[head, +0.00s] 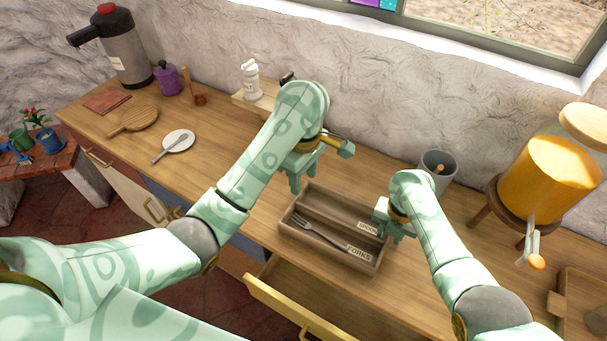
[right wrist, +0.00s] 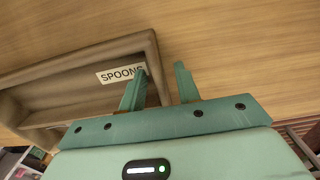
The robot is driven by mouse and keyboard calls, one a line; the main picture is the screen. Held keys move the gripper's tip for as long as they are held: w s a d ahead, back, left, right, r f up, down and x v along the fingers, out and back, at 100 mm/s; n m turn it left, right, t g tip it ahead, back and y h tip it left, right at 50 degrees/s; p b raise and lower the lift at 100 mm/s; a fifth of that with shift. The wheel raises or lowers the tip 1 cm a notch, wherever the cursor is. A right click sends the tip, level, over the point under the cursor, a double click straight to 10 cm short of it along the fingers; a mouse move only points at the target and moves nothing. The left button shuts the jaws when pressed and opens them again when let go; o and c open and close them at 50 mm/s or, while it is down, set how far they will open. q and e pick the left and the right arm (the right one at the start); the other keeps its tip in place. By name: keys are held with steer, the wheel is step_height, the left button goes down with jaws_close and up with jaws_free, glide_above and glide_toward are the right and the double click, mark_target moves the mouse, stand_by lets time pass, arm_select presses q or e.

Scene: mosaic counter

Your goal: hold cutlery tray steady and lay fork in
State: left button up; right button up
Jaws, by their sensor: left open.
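The wooden cutlery tray (head: 292,231) sits on the counter in the head view. Its front compartment is labelled FORKS and its back one SPOONS. A grey fork (head: 318,232) lies in the FORKS compartment, tines to the left. My left gripper (head: 301,181) is open and empty, above the tray's back left end. My right gripper (head: 390,230) is at the tray's right end. In the right wrist view its fingers (right wrist: 160,82) are apart, one on each side of the tray's end wall (right wrist: 156,70). The SPOONS compartment looks empty where visible.
A grey pot (head: 438,167) and an orange dispenser (head: 548,178) stand right of the tray. An open drawer (head: 290,308) juts out below the counter.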

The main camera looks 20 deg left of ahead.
step_height(320, 180, up, 12)
stand_by(0.6)
